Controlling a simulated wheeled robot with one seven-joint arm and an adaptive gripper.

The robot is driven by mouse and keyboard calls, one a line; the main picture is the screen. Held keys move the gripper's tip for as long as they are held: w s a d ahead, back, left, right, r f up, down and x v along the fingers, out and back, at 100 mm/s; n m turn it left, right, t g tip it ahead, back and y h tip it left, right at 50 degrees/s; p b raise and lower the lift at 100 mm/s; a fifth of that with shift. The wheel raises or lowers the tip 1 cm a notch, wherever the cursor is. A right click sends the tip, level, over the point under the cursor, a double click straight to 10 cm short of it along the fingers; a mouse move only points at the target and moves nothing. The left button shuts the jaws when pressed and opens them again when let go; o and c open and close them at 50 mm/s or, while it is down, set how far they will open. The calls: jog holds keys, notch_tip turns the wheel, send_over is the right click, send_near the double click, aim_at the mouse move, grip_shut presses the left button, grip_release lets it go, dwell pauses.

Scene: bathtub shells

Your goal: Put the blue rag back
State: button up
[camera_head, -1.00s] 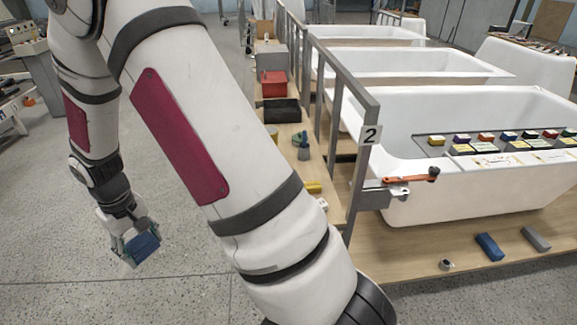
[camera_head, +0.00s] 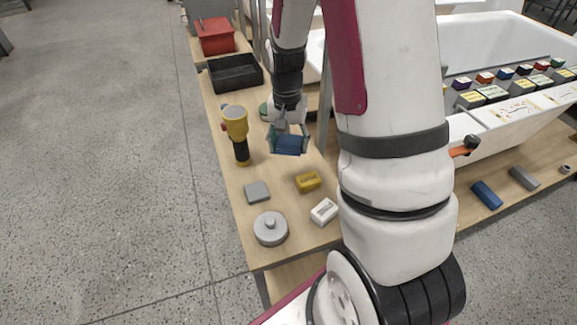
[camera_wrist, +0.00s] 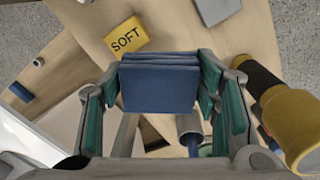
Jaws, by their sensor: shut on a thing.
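The blue rag (camera_head: 290,145) is a folded blue block held between the fingers of my gripper (camera_head: 288,140). In the wrist view the rag (camera_wrist: 160,85) sits between the green-padded fingers of my gripper (camera_wrist: 162,95). My gripper is shut on it and holds it over the narrow wooden bench (camera_head: 275,205). Behind the gripper, a green-topped thing is partly hidden.
A yellow and black torch (camera_head: 236,130) stands left of my gripper. A yellow SOFT block (camera_head: 308,182), a white block (camera_head: 325,211), a grey pad (camera_head: 257,191) and a round grey lidded thing (camera_head: 270,228) lie nearer. A black tray (camera_head: 235,73) and red box (camera_head: 215,36) stand behind.

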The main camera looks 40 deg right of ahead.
jog(key=s+d+f+m+b, duration=0.2)
jog(key=s+d+m+b, duration=0.1)
jog(key=m, duration=0.1)
jog(key=s+d+f+m+b, duration=0.3)
jog(key=d, duration=0.1)
jog(key=s+d+f+m+b, duration=0.2)
jog(key=d+f+m+b, duration=0.1)
jog(key=d+m, duration=0.1)
jog(key=shift+s+d+f+m, duration=0.15)
jog(key=shift+s+m, duration=0.15)
jog(key=shift+s, duration=0.1)
jog(key=b, duration=0.2)
send_over(294, 160)
jog(key=shift+s+f, duration=0.4)
jog(key=shift+f, duration=0.25)
jog(key=shift+w+f+b, duration=0.2)
jog(key=shift+f+b, duration=0.25)
jog(key=shift+f, duration=0.45)
jog(key=shift+w+f+b, duration=0.2)
jog(key=shift+f+b, duration=0.2)
jog(key=shift+f, duration=0.5)
jog(key=shift+f, duration=0.1)
jog(key=o, duration=1.3)
